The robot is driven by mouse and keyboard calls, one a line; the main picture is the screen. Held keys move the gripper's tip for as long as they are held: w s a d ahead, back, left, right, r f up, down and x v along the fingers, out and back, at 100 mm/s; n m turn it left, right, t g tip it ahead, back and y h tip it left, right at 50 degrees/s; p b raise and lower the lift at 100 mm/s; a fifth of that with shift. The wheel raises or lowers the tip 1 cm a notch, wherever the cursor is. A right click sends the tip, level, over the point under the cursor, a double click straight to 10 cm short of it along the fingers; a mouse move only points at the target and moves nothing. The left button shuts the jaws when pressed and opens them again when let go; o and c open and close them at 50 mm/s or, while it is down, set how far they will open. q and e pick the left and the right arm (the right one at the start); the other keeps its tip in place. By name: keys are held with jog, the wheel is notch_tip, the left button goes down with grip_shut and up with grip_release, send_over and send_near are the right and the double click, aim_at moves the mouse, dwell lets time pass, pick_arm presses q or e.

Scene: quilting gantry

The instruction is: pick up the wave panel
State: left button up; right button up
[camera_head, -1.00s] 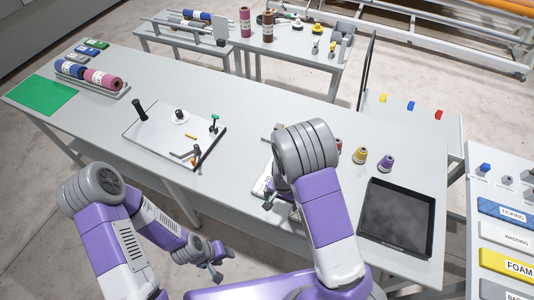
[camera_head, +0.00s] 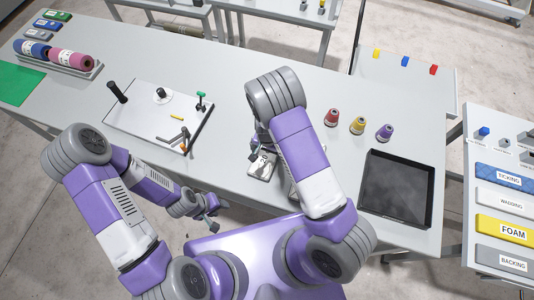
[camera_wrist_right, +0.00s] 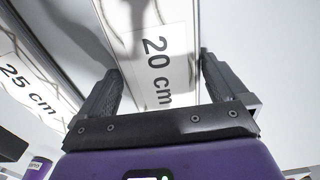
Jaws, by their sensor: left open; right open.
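Two pale labelled panels lie under my right gripper in the right wrist view. One panel marked "20 cm" (camera_wrist_right: 160,30) lies between the fingers, with grey curved shapes at its far end. Another marked "25 cm" (camera_wrist_right: 28,82) lies to its left with a grey wavy pattern. I cannot tell for sure which is the wave panel. My right gripper (camera_wrist_right: 158,64) is open, its fingers on either side of the "20 cm" label; contact is not clear. In the head view a pale panel (camera_head: 262,164) shows beside my right arm, which hides much there. My left gripper (camera_head: 209,217) is open and empty, near the table's front edge.
The grey table (camera_head: 210,75) holds a white board (camera_head: 140,125) with small tools, thread cones (camera_head: 358,126) and a black tray (camera_head: 397,187). The table between the board and my right arm is clear.

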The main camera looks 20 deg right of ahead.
jog(key=c, duration=0.8)
jog(key=shift+o, duration=0.2)
